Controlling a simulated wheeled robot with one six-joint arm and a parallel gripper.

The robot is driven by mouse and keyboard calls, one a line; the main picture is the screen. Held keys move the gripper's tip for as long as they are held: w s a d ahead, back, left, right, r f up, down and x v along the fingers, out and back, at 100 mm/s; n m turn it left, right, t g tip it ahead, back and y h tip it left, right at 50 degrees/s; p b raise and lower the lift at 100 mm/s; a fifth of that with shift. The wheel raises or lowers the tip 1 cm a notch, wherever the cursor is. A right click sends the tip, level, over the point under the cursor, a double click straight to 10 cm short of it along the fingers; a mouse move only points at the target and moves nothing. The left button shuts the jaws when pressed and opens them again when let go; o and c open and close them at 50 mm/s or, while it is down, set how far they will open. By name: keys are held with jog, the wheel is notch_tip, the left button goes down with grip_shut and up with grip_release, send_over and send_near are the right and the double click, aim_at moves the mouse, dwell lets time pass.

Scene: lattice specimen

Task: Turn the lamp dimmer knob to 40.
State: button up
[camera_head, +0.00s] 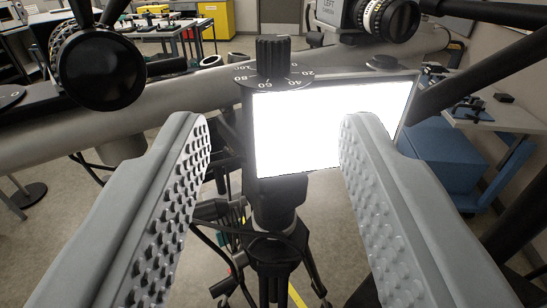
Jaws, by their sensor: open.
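The lamp dimmer knob (273,57) is a black ribbed cylinder standing on a round dial plate (272,82) with white numbers; 20, 40, 60 and 100 can be read. I cannot make out a pointer mark on the knob. The dial sits on the top left edge of a bright white lamp panel (300,130). My gripper (273,122) is open and empty. Its two grey fingers with studded pads stand left and right, in front of the panel and below the knob in the picture, apart from the knob.
A thick grey horizontal tube (200,92) runs behind the lamp. A dark bar crosses the upper right. A black stand (273,235) holds the lamp from below.

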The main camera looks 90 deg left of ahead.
jog(key=shift+w+d, duration=0.1)
jog(key=shift+d, duration=2.2)
jog(key=n+g+h, duration=0.2)
jog(key=n+g, duration=0.2)
jog(key=g, duration=0.3)
send_near(280, 58)
jog(key=x, duration=1.1)
jog(key=shift+a, duration=0.1)
jog(key=shift+c, duration=0.3)
